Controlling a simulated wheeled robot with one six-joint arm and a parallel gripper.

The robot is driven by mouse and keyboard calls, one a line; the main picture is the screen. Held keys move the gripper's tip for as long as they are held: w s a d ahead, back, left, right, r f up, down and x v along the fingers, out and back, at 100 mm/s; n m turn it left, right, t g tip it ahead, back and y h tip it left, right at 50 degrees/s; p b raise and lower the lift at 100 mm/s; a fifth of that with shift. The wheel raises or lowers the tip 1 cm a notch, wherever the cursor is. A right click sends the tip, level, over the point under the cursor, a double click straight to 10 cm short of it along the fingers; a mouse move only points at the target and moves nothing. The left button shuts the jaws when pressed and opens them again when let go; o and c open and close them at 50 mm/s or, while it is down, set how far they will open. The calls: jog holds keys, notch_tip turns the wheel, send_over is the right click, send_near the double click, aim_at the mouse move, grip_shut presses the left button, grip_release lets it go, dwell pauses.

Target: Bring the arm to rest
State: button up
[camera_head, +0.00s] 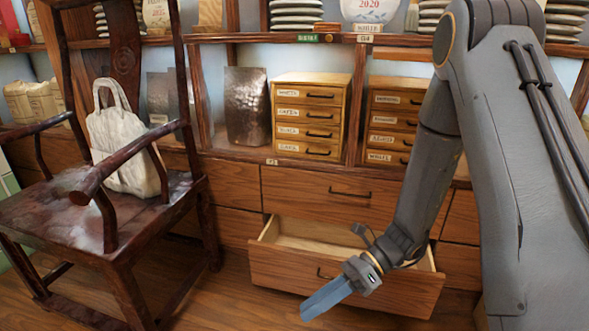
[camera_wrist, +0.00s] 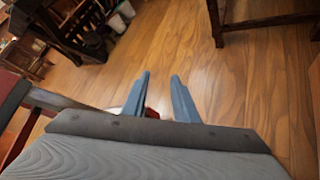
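My gripper (camera_head: 314,303) hangs low in front of the open lower drawer (camera_head: 290,267) in the head view, with its blue fingers pointing down and to the left. In the wrist view the two blue fingers of my gripper (camera_wrist: 161,75) stand apart with bare floor between their tips, and they hold nothing. My arm is bent, coming down from the upper right. The visible part of the drawer's inside looks empty; my wrist hides some of its right side.
A dark wooden armchair (camera_head: 60,215) with a pale cloth bag (camera_head: 122,150) stands at the left. Behind are small labelled drawer boxes (camera_head: 308,118), a dark metallic bag (camera_head: 247,105) and shelves. The wrist view shows open wooden floor (camera_wrist: 235,85) and furniture legs.

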jog(key=s+a+r+n+t+h, duration=0.25)
jog(key=s+r+n+h, duration=0.4)
jog(key=n, duration=0.75)
jog(key=s+a+r+n+t+h, duration=0.25)
jog(key=s+r+n, duration=0.55)
jog(key=r+n, duration=0.5)
jog(key=d+r+m+h+p, duration=0.1)
jog(key=d+r+m+p, duration=0.1)
jog(key=d+r+p, duration=0.8)
jog(key=d+r+m+h+p, duration=0.1)
jog(key=d+r+m+p, duration=0.2)
jog(key=d+r+p, duration=0.7)
notch_tip(320, 180, up, 5)
jog(key=p, duration=1.4)
jog(key=shift+w+f+h, duration=0.2)
jog(key=shift+h, duration=0.1)
